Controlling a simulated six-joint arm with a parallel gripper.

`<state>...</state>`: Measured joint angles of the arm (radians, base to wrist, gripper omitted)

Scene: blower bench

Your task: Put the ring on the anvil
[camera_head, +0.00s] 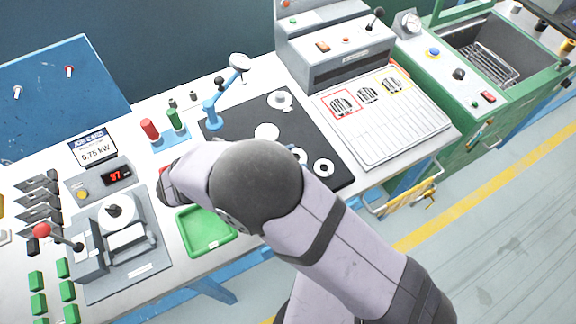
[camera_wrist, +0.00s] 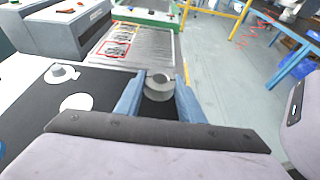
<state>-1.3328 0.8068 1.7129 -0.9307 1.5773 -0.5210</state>
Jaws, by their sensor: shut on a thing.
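My gripper (camera_wrist: 157,88) is shut on a grey round piece (camera_wrist: 158,84), which looks like the ring, held between its two blue fingers. Which part is the anvil is not clear from these frames.
A black mat (camera_head: 240,125) carries white discs and rings, including one ring (camera_head: 325,167) near its right edge. A green tray (camera_head: 208,246) lies in front, between press and arm. A blue lamp-like stand (camera_head: 213,110) and red and green cylinders (camera_head: 150,130) rise behind.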

